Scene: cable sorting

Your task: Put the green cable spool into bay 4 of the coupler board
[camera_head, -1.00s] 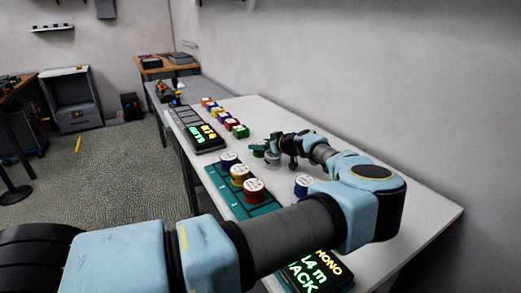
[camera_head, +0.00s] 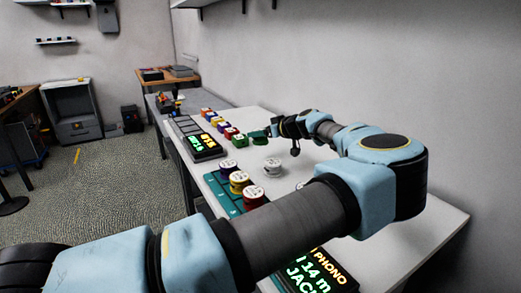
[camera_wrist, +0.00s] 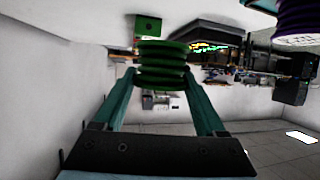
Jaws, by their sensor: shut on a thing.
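My gripper (camera_head: 264,131) is shut on a green cable spool, which shows between its teal fingers in the wrist view (camera_wrist: 163,65). In the head view the held spool (camera_head: 257,135) is small and partly hidden by the fingers. It is above the white table, beyond the coupler board. The teal coupler board (camera_head: 222,189) carries a purple spool (camera_head: 228,169), a yellow spool (camera_head: 239,182) and a red-sided spool (camera_head: 253,196). My arm hides the board's near part, and I cannot read which bay is 4.
A white spool (camera_head: 272,167) stands on the table (camera_head: 300,160) right of the board. Further back are a row of coloured spools (camera_head: 228,132) and a lit display (camera_head: 206,146). A second display (camera_head: 315,270) is at the near end.

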